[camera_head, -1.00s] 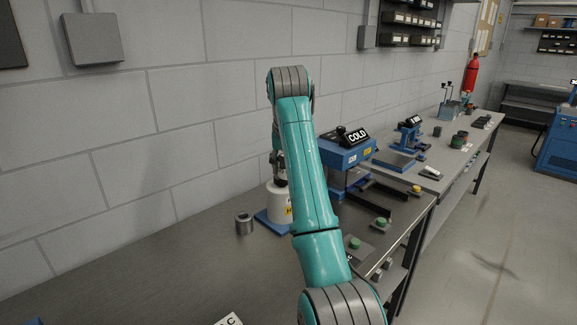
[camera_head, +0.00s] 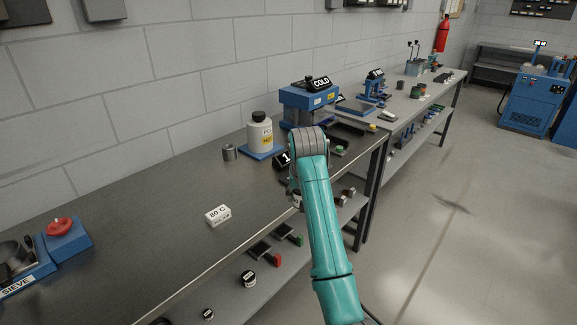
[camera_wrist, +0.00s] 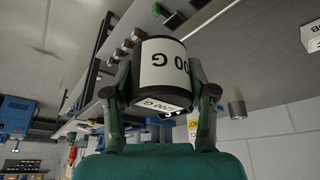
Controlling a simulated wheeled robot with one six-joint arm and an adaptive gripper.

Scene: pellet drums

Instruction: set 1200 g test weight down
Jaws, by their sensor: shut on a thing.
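My gripper (camera_wrist: 160,76) is shut on the test weight (camera_wrist: 170,58), with a finger on either side. The weight is a dark cylinder with a white label band; the wrist view shows it inverted and only part of the lettering, "00 G", reads clearly. In the head view my arm reaches over the front edge of the steel bench (camera_head: 150,225), and the gripper and weight are mostly hidden behind my wrist. I cannot tell from these views whether the weight touches anything below it.
A white bottle (camera_head: 260,136) with a black cap stands on a blue base, beside a grey metal cylinder (camera_head: 229,152) and the blue COLD machine (camera_head: 310,103). A black sign (camera_head: 283,161) is close to my wrist. A white 80 C block (camera_head: 218,215) lies on otherwise clear bench.

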